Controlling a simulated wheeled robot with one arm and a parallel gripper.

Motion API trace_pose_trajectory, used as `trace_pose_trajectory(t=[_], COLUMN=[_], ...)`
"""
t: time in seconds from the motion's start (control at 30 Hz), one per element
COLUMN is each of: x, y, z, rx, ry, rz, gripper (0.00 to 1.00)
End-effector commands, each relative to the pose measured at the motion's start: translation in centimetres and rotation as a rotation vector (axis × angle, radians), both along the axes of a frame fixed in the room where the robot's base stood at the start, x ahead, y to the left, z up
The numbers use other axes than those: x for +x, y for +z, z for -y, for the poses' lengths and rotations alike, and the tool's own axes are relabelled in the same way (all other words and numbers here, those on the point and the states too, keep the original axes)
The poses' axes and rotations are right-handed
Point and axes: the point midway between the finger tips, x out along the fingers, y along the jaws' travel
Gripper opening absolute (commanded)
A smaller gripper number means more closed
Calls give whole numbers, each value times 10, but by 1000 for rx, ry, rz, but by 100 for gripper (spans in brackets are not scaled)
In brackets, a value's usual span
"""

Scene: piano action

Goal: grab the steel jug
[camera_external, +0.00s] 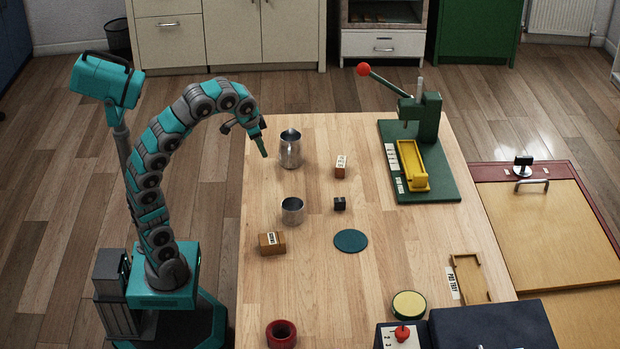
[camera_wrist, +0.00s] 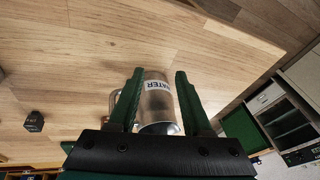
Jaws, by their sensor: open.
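The steel jug (camera_external: 290,152) stands upright near the far left edge of the wooden table. In the wrist view the jug (camera_wrist: 157,103) has a white label reading "WATER" and shows between my two fingers, with its handle at the left, partly behind the left finger. My gripper (camera_external: 264,152) is open and empty, just left of the jug in the external view, with a small gap between them. My gripper's dark green fingers (camera_wrist: 158,76) show on either side of the jug in the wrist view. Contact cannot be told there.
A steel cup (camera_external: 293,211) stands nearer than the jug. A brown labelled block (camera_external: 340,166) and small black cube (camera_external: 339,204) lie to the right. A wooden block (camera_external: 271,243) and teal disc (camera_external: 350,240) are nearer. A green press (camera_external: 428,118) stands far right.

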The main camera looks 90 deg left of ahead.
Motion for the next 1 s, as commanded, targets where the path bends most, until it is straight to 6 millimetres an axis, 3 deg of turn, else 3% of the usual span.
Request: trace_pose_trajectory(t=[0.03, 0.13, 0.27, 0.77, 1.0], x=[13, 34, 50, 62, 73], y=[18, 39, 51, 21, -4], z=[11, 32, 47, 49, 47], rx=[-42, -118, -176, -186, -186], ry=[-41, -113, -164, -170, -168], rz=[30, 87, 130, 135, 133], gripper=[49, 49, 49, 49, 49])
